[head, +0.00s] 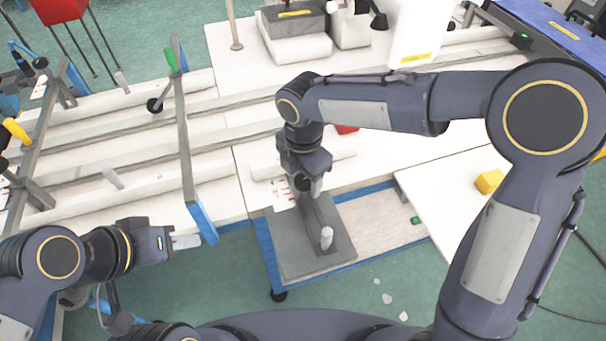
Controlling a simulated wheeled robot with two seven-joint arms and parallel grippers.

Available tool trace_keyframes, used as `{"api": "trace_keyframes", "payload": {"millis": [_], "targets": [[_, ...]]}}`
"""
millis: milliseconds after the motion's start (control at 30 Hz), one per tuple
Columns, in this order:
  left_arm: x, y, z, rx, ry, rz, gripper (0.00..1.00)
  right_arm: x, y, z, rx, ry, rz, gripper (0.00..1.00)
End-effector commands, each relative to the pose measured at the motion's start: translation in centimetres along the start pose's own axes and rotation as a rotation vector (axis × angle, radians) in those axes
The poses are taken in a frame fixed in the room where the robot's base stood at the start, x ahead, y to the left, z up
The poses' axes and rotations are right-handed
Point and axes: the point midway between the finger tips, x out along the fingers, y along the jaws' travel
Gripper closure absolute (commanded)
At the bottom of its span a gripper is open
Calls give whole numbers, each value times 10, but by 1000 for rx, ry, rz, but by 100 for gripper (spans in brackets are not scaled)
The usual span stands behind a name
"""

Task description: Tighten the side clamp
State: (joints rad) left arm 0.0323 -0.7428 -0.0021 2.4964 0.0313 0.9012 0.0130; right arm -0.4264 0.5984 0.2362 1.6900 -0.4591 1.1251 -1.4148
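A long grey clamp bar (184,130) with a green top end (170,62) and a blue lower end (202,222) lies across the rails at the left. A black round knob (154,105) sits beside its upper part. I cannot tell for sure which part is the side clamp. My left gripper (190,241) points right, close to the blue lower end; whether they touch is unclear. My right gripper (309,188) points down above a dark grey plate (295,262). The finger gaps of both grippers are not clear.
A pale upright peg (326,238) stands on the grey plate. A sewing machine (405,35) stands at the back. A white side table (450,200) with a yellow block (489,181) is at the right. More clamp bars (35,150) lie at the far left.

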Motion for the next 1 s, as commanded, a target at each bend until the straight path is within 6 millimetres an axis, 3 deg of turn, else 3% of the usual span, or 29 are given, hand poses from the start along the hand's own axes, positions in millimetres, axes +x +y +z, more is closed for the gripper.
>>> {"api": "trace_keyframes", "payload": {"millis": [33,333,667,1000], "targets": [[0,0,0,0,0,0,64,0,0,0,0,0,0,47],[0,0,0,0,0,0,64,0,0,0,0,0,0,85],[0,0,0,0,0,0,64,-1,0,0,51,0,0,85],[-1,1,-1,0,0,0,64,-1,1,0,289,-2,1,85]]}}
